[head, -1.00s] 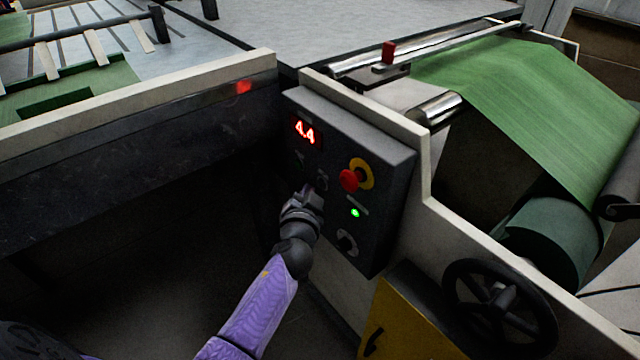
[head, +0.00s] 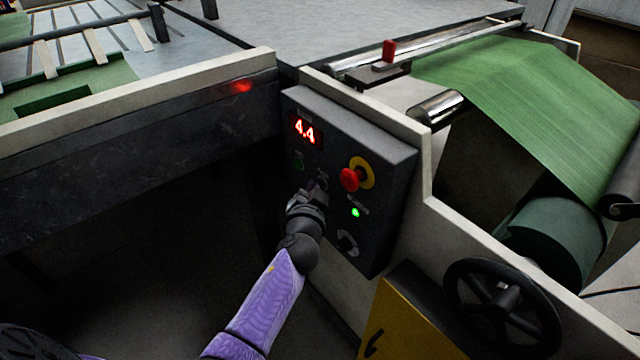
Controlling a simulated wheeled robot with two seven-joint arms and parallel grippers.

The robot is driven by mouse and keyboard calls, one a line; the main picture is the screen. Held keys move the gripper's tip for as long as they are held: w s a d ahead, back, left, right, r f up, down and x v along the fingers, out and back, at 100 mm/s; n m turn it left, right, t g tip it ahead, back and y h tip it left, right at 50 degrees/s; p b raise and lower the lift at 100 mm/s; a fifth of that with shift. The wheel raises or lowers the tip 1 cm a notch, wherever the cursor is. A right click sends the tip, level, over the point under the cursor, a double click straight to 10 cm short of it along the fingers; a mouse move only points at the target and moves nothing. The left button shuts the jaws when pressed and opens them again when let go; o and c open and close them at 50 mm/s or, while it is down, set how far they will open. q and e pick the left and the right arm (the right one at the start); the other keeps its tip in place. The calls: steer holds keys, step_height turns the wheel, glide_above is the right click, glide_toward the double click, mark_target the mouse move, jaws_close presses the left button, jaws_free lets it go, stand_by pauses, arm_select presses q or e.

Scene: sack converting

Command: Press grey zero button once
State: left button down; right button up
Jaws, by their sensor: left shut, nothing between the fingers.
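The dark control box (head: 385,150) is in the middle of the head view. Its red display (head: 304,130) reads 4.4. My left gripper (head: 316,188) is shut and empty, its tips at the panel face below the display. The grey zero button cannot be made out; the gripper covers part of the panel there. I cannot tell whether the tips touch a button. A dim green button (head: 299,162) shows just up and left of the tips. My right gripper is not in view.
A red mushroom button on a yellow ring (head: 350,179) sits right of the gripper. A lit green lamp (head: 355,212) and a dark knob (head: 347,243) are below it. A black handwheel (head: 502,306) stands at lower right. Green web (head: 540,105) runs at right.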

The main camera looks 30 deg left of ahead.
arm_select(q)
steer(key=shift+w+d, duration=0.1)
steer(key=shift+w, duration=0.1)
stand_by(0.5)
steer(key=shift+s+a, duration=0.3)
steer(key=shift+s, duration=0.5)
steer(key=s, duration=0.1)
steer(key=s+a+p, duration=0.1)
steer(key=s, duration=0.1)
steer(key=s+a, duration=0.1)
steer(key=shift+s+p, duration=0.3)
steer(key=shift+p, duration=0.1)
